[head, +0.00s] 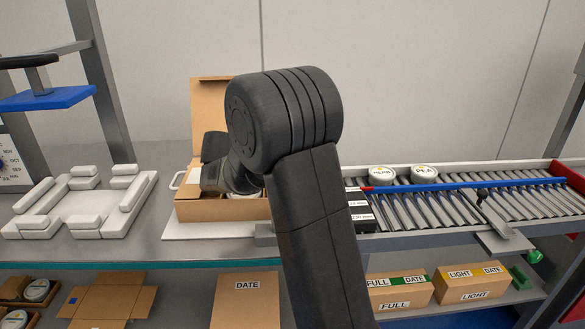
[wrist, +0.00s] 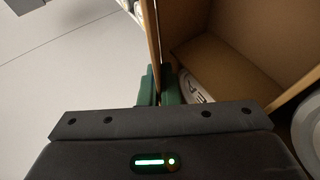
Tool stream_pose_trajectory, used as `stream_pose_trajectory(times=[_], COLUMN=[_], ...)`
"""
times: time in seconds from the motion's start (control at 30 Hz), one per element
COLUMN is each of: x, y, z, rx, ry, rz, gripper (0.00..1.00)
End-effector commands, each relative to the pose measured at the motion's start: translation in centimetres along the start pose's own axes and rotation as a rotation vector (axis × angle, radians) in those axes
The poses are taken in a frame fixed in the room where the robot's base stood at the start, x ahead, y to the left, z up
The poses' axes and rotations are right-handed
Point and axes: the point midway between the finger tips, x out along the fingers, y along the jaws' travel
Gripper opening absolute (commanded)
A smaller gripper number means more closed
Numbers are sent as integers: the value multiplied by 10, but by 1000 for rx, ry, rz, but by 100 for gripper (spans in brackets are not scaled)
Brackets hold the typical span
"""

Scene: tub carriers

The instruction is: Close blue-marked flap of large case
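An open cardboard case (head: 222,211) stands on a pale board on the work table, with one tall flap (head: 211,106) upright at its back. No blue mark is visible on this case. My gripper is at the case, its fingers hidden behind my arm in the head view. In the wrist view, the green fingertips of my gripper (wrist: 158,88) lie close on both sides of a thin cardboard panel (wrist: 153,35) of the case. Which panel it is, I cannot tell. A white-lidded tub (wrist: 192,84) shows inside the case, partly hidden.
White padded blocks (head: 80,200) lie at left. Below, a shelf holds labelled boxes (head: 400,290) and an open carton (head: 108,300) with a small blue mark. A blue plate (head: 45,98) hangs at upper left.

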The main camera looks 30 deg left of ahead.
Motion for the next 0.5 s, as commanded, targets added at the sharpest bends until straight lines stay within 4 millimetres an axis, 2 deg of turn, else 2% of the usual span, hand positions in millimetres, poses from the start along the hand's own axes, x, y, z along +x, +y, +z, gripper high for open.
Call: stream_pose_trajectory(times=[0.43, 0.5], x=[0, 0], y=[0, 0], z=[0, 0], rx=[-4, -4], ry=[0, 0], rz=[8, 8], gripper=[0, 14])
